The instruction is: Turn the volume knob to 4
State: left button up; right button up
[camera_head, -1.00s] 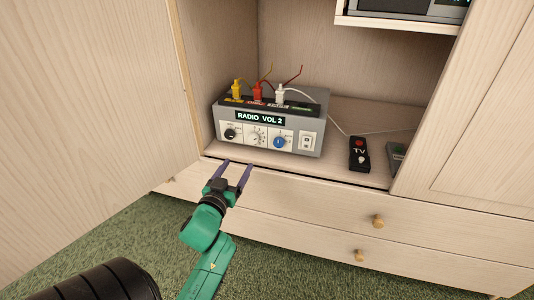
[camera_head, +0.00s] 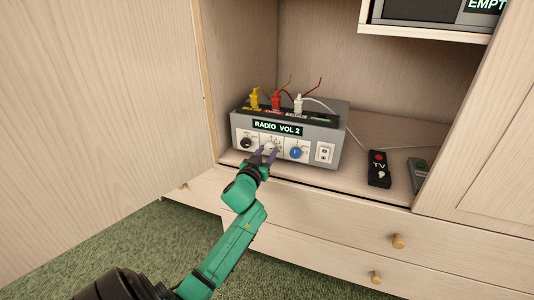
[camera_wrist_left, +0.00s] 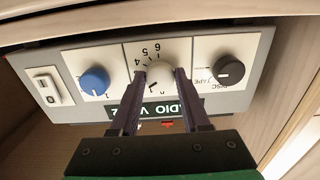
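The grey radio (camera_head: 335,137) stands on the cabinet shelf, with a lit display (camera_head: 277,128) reading "RADIO VOL 2". The volume knob (camera_wrist_left: 159,77) is pale, with a numbered dial, between a black knob (camera_head: 247,143) and a blue knob (camera_head: 296,152). My left gripper (camera_head: 267,151) is at the volume knob, its two purple fingers on either side of it. The left gripper's fingers (camera_wrist_left: 160,80) also flank the knob in the left wrist view, which shows the radio upside down. I cannot tell whether they touch it. My right gripper is not in view.
A yellow plug (camera_head: 255,100), a red plug (camera_head: 277,101) and a white plug (camera_head: 298,104) stand on top of the radio. A TV remote (camera_head: 379,169) lies to its right. The cabinet's side panel (camera_head: 235,75) is close on the left; drawers with knobs lie below.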

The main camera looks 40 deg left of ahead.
pick_arm(q)
grip_shut()
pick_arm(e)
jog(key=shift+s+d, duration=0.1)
pick_arm(q)
jog(key=shift+m, duration=0.4)
jog(key=shift+p, duration=0.3)
jog(key=m+p, duration=0.1)
jog(key=m, duration=0.3)
jog(key=shift+m, duration=0.3)
jog(key=m, duration=0.3)
jog(key=shift+p, duration=0.35)
jog(key=shift+m, duration=1.7)
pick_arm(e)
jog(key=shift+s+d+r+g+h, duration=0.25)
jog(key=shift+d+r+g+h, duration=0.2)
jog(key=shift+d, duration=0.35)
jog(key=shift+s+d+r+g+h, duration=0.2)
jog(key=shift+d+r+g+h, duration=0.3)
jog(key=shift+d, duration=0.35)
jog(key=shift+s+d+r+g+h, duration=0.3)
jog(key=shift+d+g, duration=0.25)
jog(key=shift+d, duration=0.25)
